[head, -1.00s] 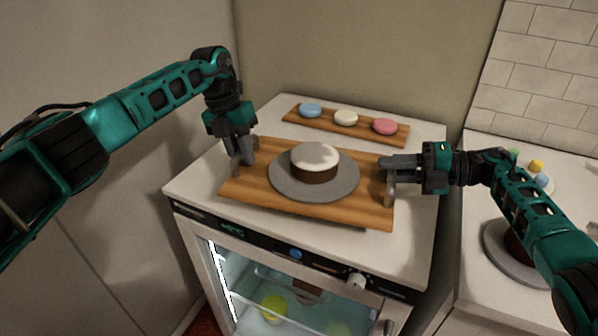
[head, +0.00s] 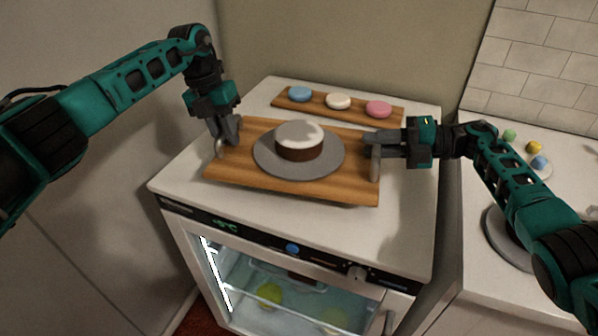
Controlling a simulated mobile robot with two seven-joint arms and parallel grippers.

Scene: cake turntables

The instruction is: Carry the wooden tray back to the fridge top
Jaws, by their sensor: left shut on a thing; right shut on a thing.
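The wooden tray (head: 240,182) is over the white fridge top (head: 395,225) in the head view. A grey turntable disc (head: 330,158) lies on it, bearing a dark cake (head: 298,153) with a white top. My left gripper (head: 226,141) is shut on the tray's left edge. My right gripper (head: 376,155) is shut on its right edge. The tray looks roughly level. I cannot tell whether its underside touches the fridge top.
A wooden board (head: 357,111) with blue, white and pink round pieces lies behind the tray. The lit fridge window (head: 290,295) is below. Bare fridge top lies in front.

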